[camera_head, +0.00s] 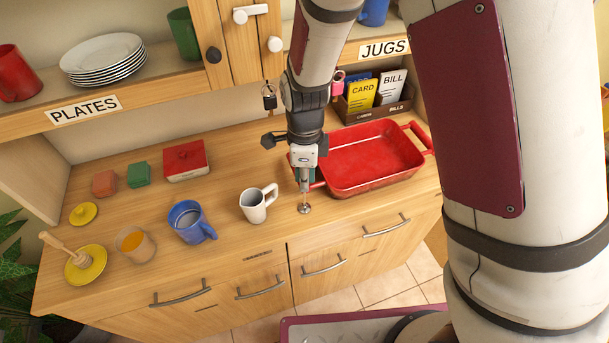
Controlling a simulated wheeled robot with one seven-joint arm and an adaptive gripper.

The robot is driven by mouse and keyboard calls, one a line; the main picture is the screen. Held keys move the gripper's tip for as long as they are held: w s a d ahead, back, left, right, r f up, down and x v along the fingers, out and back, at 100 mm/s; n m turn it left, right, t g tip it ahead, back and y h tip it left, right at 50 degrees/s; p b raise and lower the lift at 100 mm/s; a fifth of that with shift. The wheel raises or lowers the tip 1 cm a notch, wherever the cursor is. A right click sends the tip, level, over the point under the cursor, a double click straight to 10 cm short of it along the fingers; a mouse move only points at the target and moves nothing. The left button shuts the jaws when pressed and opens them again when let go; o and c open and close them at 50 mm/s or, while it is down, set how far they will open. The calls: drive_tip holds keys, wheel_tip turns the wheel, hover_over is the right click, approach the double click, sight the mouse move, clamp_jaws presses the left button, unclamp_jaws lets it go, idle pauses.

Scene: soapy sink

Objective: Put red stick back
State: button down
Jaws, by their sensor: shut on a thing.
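My gripper (304,184) points straight down over the wooden counter, between the white mug and the red baking dish. It is shut on a thin upright stick (304,199), mostly hidden by the fingers and too small for me to be sure of its colour. A small round metal base (304,208) sits on the counter directly under the stick. I cannot tell whether the stick's lower end is inside the base or just above it. No other red stick shows.
A white mug (253,206) stands close on the left, and a red baking dish (347,183) close on the right. A blue mug (187,226), a glass (136,246) and a yellow dish (91,266) are further left. A bills box (386,108) stands behind. Shelves overhang the counter's back.

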drive_tip(key=c, duration=1.6)
unclamp_jaws()
drive_tip(key=shift+f, duration=0.1)
wheel_tip(320, 180, up, 12)
drive_tip(key=shift+r, duration=0.3)
drive_tip(key=s+d+r+n+t+y, duration=0.1)
drive_tip(key=s+d+r+n, duration=0.2)
drive_tip(key=d+r+n, duration=0.25)
drive_tip(key=s+d+r+n+t, duration=0.2)
drive_tip(key=s+d+r+n, duration=0.15)
drive_tip(key=r, duration=0.35)
drive_tip(key=s+d+r+n+t, duration=0.1)
drive_tip(key=s+d+n, duration=0.1)
drive_tip(key=s+n, duration=0.1)
drive_tip(key=s+d+r+n, duration=0.2)
drive_tip(key=s+n, duration=0.1)
drive_tip(key=s+d+r+n+t+h, duration=0.1)
drive_tip(key=s+d+n, duration=0.2)
drive_tip(key=s+n, duration=0.1)
drive_tip(key=shift+r+t, duration=0.2)
drive_tip(key=shift+t, duration=0.1)
